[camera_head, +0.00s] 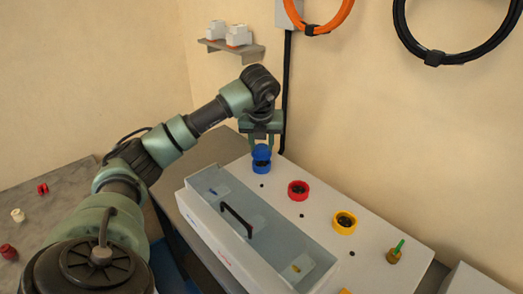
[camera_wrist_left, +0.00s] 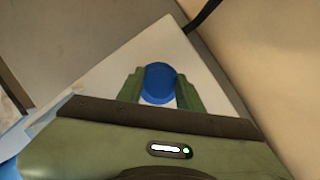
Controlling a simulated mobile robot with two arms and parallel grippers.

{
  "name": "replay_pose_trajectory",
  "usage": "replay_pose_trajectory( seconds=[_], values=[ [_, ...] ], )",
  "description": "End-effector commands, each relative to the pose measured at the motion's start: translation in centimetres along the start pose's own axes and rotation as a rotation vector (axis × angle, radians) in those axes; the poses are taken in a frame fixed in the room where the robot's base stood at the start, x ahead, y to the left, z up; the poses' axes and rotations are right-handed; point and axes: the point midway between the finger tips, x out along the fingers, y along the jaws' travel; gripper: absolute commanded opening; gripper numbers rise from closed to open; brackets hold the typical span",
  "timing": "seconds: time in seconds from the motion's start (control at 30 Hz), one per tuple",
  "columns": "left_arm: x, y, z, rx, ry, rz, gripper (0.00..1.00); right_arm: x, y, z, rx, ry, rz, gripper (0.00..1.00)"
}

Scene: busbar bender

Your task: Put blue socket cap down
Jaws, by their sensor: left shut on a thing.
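The blue socket cap (camera_head: 261,152) is between the fingers of my left gripper (camera_head: 261,141), which is shut on it. The cap appears just above or touching the blue socket (camera_head: 261,168) on the white machine top; I cannot tell if there is a gap. In the left wrist view the round blue cap (camera_wrist_left: 159,81) lies between the two green fingers of my left gripper (camera_wrist_left: 160,90). The cap hides most of the socket there. My right gripper is not in view.
The red socket (camera_head: 298,189) and yellow socket (camera_head: 344,222) stand open along the white machine (camera_head: 318,196). A green-handled item (camera_head: 397,250) stands at its right end.

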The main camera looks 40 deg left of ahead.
Motion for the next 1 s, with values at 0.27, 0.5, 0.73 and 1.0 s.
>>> replay_pose_trajectory(
  seconds=[0.27, 0.5, 0.73, 1.0],
  values=[
    [2.6, 0.0, -1.1, 0.001, 0.001, 0.001, 0.0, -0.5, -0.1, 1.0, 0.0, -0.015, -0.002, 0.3],
    [2.7, 0.0, -1.1, 0.0, 0.001, 0.001, 0.0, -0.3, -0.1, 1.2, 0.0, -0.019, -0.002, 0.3],
    [2.8, 0.0, -1.2, 0.0, 0.001, 0.001, 0.58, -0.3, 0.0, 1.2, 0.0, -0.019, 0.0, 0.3],
    [2.5, 0.0, -1.0, 0.0, 0.001, 0.001, 0.58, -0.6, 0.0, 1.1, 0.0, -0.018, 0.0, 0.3]
  ],
)
